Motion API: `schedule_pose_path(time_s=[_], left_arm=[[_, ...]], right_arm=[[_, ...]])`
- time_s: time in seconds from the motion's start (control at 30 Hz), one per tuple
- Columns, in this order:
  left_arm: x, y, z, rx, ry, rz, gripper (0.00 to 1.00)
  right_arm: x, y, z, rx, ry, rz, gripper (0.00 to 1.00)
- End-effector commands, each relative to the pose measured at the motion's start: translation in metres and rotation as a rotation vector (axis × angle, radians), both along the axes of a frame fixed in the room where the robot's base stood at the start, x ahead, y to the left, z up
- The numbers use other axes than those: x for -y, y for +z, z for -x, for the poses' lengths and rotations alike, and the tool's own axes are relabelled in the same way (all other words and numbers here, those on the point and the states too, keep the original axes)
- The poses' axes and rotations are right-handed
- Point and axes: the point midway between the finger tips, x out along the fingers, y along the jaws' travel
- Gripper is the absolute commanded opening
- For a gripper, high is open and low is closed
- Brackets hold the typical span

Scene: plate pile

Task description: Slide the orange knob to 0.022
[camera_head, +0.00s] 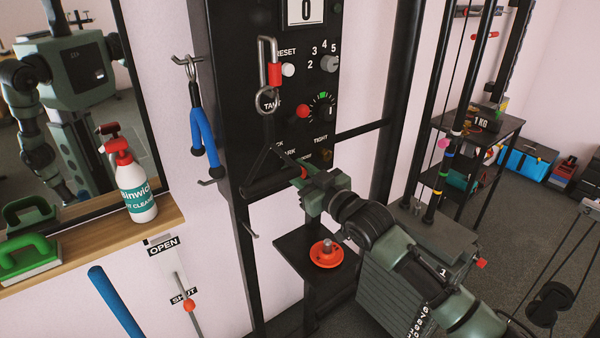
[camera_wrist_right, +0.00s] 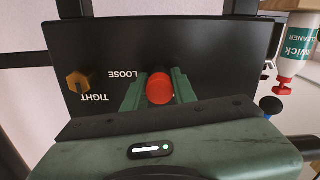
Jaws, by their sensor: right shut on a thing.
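My right gripper (camera_wrist_right: 159,90) is shut on a round red-orange knob (camera_wrist_right: 159,88) on the black panel. The knob stands between the two green fingertips, beside the word LOOSE. In the head view the right gripper (camera_head: 303,173) reaches the lower panel from the right and mostly hides this knob. An orange six-sided knob (camera_wrist_right: 79,80) sits beside it in the wrist view, near the word TIGHT, apart from the fingers. An orange ball knob (camera_head: 189,305) sits on a thin rod near the SHUT label, away from the gripper. My left gripper is not in view.
Above the gripper, the black panel (camera_head: 287,120) carries a red button, dials and a hanging carabiner. A blue-handled tool (camera_head: 204,140) hangs at its left. A spray bottle (camera_head: 137,190) stands on the wooden shelf. A red-orange disc (camera_head: 326,256) lies on the low black platform.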

Motion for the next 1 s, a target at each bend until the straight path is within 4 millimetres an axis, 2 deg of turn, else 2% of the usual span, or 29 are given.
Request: schedule_pose_path(time_s=[0.1,0.13,0.2,0.6,1.0], left_arm=[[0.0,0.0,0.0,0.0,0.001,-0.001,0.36],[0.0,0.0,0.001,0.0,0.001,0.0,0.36],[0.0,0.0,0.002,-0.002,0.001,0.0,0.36],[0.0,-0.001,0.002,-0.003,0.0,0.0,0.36],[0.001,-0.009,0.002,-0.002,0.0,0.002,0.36]], right_arm=[[0.0,0.001,-0.001,0.001,-0.002,0.001,0.0],[0.0,0.001,-0.001,0.001,-0.002,0.001,0.29],[0.0,0.001,-0.001,0.001,-0.001,0.001,0.49],[0.004,-0.001,0.004,-0.001,-0.001,0.001,0.49],[0.039,-0.001,0.053,0.0,-0.001,0.001,0.49]])
